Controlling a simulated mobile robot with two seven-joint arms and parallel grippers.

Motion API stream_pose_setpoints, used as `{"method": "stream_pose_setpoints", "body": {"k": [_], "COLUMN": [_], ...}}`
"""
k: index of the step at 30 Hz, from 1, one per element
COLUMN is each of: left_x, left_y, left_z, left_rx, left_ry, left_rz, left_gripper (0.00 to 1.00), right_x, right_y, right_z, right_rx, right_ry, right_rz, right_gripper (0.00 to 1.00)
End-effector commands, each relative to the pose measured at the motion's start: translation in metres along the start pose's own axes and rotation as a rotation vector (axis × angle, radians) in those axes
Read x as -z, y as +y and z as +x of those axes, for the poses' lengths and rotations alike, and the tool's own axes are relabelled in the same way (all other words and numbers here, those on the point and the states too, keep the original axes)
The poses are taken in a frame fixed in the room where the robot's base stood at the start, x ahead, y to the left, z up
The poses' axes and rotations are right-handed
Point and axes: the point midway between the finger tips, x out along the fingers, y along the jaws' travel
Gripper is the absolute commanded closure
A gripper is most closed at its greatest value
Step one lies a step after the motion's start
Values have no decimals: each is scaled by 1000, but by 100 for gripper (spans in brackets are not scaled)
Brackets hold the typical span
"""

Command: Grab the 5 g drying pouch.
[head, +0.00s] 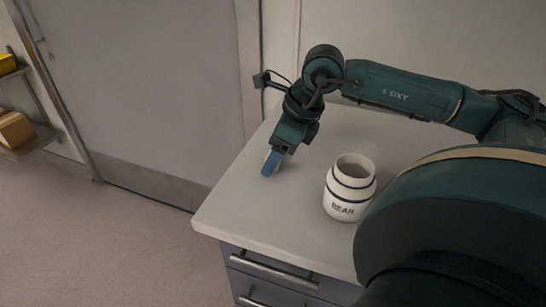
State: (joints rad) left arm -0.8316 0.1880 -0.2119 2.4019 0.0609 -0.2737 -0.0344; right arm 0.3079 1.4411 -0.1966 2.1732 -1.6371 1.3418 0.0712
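My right arm comes in from the right and reaches over the counter. Its gripper (271,162) points down near the counter's left edge, at or just above the surface. A blue piece shows at its tip with a small pale sliver at its left side. I cannot tell whether these are fingers or a held pouch. No drying pouch can be clearly made out anywhere else. My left gripper is not in view.
A white jar (349,188) with dark bands and lettering stands open on the pale counter (235,207), right of the gripper. Drawers (270,270) are below. A grey door (145,90) is behind at left. A shelf (40,140) with a brown box (14,130) stands far left.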

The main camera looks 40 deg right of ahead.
Motion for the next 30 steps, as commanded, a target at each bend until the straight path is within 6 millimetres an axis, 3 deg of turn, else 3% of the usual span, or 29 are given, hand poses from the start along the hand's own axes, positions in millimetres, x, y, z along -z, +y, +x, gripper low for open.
{"method": "stream_pose_setpoints", "body": {"k": [6, 24, 30], "left_x": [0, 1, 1], "left_y": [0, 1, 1], "left_z": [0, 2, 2], "left_rx": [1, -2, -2], "left_ry": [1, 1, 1], "left_rz": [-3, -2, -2], "left_gripper": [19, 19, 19], "right_x": [0, 0, 0], "right_y": [0, 0, 0], "right_z": [1, 0, 0], "right_rx": [0, 0, 0], "right_ry": [0, 1, 0], "right_rz": [0, -1, -1], "right_gripper": [36, 84, 84]}}
